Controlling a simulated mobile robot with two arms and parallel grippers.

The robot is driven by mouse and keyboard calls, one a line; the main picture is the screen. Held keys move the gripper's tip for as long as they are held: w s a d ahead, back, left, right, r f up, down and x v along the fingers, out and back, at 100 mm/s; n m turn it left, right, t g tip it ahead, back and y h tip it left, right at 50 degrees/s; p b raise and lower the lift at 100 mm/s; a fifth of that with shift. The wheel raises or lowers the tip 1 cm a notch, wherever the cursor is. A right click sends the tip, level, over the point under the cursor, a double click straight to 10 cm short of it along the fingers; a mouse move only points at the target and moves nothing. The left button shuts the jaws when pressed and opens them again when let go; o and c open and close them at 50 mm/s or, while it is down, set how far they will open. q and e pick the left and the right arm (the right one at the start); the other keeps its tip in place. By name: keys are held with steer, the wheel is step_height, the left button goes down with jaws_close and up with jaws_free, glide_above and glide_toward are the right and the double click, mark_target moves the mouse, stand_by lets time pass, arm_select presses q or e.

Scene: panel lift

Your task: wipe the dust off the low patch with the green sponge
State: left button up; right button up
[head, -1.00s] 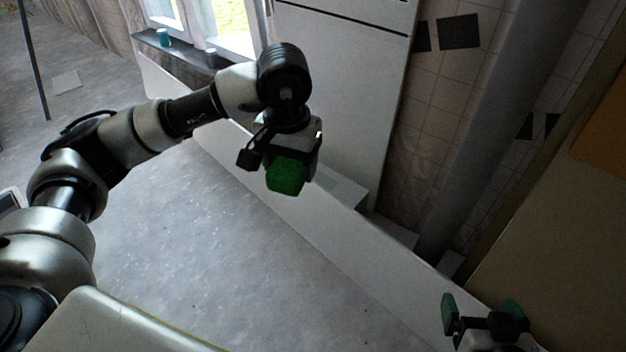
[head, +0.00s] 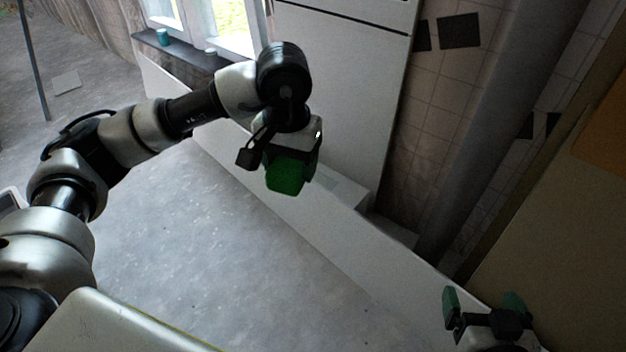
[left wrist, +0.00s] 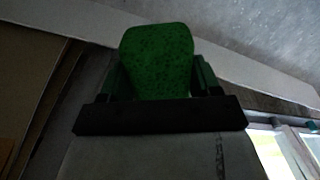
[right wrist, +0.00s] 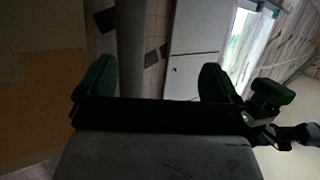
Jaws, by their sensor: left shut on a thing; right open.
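The green sponge (head: 285,177) hangs below my left gripper (head: 290,162), near the middle of the head view. In the left wrist view, the sponge (left wrist: 157,60) sits between the two fingers of the left gripper (left wrist: 160,75), which is shut on it. The sponge (right wrist: 272,93) also shows at the right of the right wrist view. My right gripper (head: 485,303) is open and empty at the lower right of the head view. Its spread green fingers show in the right wrist view (right wrist: 155,80). I cannot make out the low patch or its dust.
A low white wall or ledge (head: 335,248) runs diagonally behind the grippers. A tall white cabinet (head: 340,90) stands behind the left gripper. A tan panel with an orange area (head: 600,143) rises at the right. The grey floor (head: 230,250) is largely clear.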

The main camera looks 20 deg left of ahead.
steer(key=shift+r, duration=0.1)
arm_select(q)
steer(key=shift+f, duration=0.1)
arm_select(e)
steer(key=shift+w+a+r+t, duration=0.2)
steer(key=shift+r+t, duration=0.1)
steer(key=shift+t, duration=0.1)
steer(key=shift+w+r+t+y, duration=0.15)
steer(key=shift+r+t+y, duration=0.15)
arm_select(q)
steer(key=shift+b, duration=0.3)
arm_select(e)
steer(key=shift+w+a+r+t, duration=0.1)
steer(key=shift+r+t, duration=0.2)
steer(key=shift+a+r, duration=0.1)
steer(key=shift+r, duration=0.05)
arm_select(q)
steer(key=shift+f, duration=0.1)
arm_select(e)
steer(key=shift+w+a+r+t, duration=0.1)
steer(key=shift+w+r+t, duration=0.1)
steer(key=shift+r+t, duration=0.4)
arm_select(q)
steer(key=shift+f+b, duration=0.2)
steer(key=shift+b, duration=0.5)
arm_select(e)
steer(key=shift+a+r+t+y, duration=0.25)
steer(key=shift+r+t+y, duration=0.35)
steer(key=shift+r+t, duration=0.6)
steer(key=shift+r, duration=0.3)
